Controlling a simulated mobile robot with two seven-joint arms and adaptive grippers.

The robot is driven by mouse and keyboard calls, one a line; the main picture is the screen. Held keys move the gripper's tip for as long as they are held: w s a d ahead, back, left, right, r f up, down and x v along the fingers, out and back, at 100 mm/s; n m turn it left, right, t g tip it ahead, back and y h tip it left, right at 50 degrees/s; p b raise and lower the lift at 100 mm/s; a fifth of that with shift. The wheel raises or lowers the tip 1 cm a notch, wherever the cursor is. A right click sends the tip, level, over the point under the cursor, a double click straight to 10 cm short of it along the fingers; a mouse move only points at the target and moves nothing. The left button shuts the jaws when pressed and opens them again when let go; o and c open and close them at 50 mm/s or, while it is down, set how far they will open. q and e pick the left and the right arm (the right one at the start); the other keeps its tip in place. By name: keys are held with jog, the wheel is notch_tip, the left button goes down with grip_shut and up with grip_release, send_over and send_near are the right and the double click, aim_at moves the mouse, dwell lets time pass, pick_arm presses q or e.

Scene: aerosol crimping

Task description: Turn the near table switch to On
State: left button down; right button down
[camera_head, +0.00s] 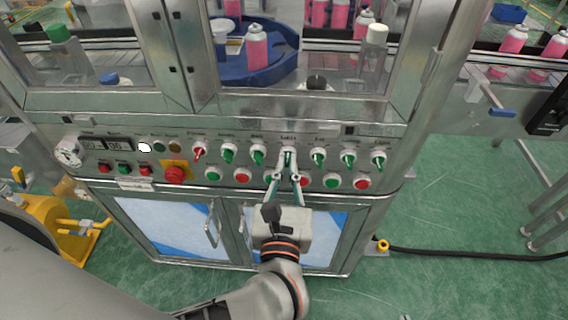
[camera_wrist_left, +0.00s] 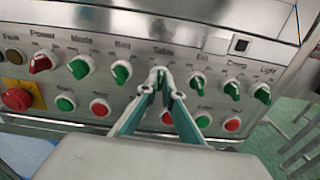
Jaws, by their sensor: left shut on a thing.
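The table switch (camera_head: 288,152) is a small green-handled rotary knob in the middle of the switch row on the metal panel. In the left wrist view the knob (camera_wrist_left: 160,73) sits under the label "Table", and its handle looks about upright. My left gripper (camera_head: 287,163) reaches it from below. In the left wrist view its two fingertips (camera_wrist_left: 162,85) are shut on the knob from both sides and hide part of it. My right gripper is not in view.
Other green rotary switches (camera_head: 318,157) and a red power switch (camera_head: 199,151) stand close on both sides. Round push buttons (camera_head: 332,181) and a red emergency stop (camera_head: 174,174) lie below. Pink cans (camera_head: 256,46) stand behind the glass.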

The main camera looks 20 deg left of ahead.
pick_arm(q)
jog(key=shift+r+m+p, duration=0.25)
jog(key=shift+m+p, duration=0.1)
jog(key=shift+m, duration=0.15)
jog(key=shift+m+p, duration=0.3)
jog(key=shift+m, duration=0.1)
jog(key=shift+f+m+p, duration=0.1)
jog(key=shift+m+p, duration=0.8)
jog(key=shift+m, duration=0.1)
jog(key=shift+f+m+p, duration=0.1)
jog(key=shift+m+p, duration=0.45)
jog(key=shift+m, duration=0.15)
jog(key=shift+f, duration=0.1)
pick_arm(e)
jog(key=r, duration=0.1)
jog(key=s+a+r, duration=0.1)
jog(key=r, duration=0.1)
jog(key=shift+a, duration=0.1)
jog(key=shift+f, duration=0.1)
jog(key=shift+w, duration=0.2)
pick_arm(q)
jog(key=c, duration=2.3)
grip_release()
jog(key=shift+c, duration=0.2)
jog(key=shift+o, duration=0.6)
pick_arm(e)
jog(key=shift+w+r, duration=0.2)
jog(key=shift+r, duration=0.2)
